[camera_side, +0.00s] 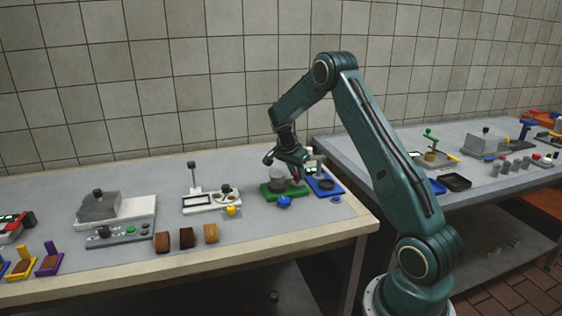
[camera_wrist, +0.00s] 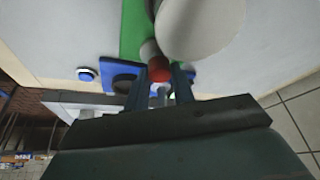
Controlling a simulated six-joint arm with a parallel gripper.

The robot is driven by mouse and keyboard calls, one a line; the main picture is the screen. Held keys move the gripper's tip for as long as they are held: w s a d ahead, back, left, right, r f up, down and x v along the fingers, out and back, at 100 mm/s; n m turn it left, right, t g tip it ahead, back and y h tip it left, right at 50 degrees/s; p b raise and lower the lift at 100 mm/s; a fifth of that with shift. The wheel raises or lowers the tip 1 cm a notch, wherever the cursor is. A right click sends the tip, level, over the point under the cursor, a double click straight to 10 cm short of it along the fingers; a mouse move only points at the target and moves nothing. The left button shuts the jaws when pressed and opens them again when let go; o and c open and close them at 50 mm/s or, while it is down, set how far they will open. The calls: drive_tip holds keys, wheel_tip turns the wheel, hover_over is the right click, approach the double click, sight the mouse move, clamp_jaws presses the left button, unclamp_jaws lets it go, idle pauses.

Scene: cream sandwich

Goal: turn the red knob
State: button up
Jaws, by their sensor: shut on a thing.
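The red knob (camera_wrist: 159,69) shows in the wrist view between my two fingertips, beside a large pale rounded body on a green base (camera_wrist: 133,35). My gripper (camera_wrist: 159,84) is shut on the knob, one finger on each side of it. In the side view my gripper (camera_side: 294,170) reaches down at the green base (camera_side: 271,190), next to the pale rounded body (camera_side: 277,173). The knob is small and mostly hidden by the fingers there.
A blue device (camera_side: 325,184) stands close on the right of the green base. A blue knob-like piece (camera_side: 285,201) lies in front. A white device (camera_side: 205,204) and a yellow piece (camera_side: 232,211) stand to the left. The table's front edge (camera_side: 300,238) is near.

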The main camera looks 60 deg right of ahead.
drive_tip(key=shift+w+m+g+y, duration=0.1)
drive_tip(key=shift+m+g+y, duration=0.3)
drive_tip(key=shift+m, duration=1.1)
drive_tip(key=o, duration=1)
drive_tip(key=v, duration=1.3)
drive_tip(key=shift+w+a+r, duration=0.2)
drive_tip(key=shift+a+r, duration=0.05)
drive_tip(key=shift+a, duration=0.05)
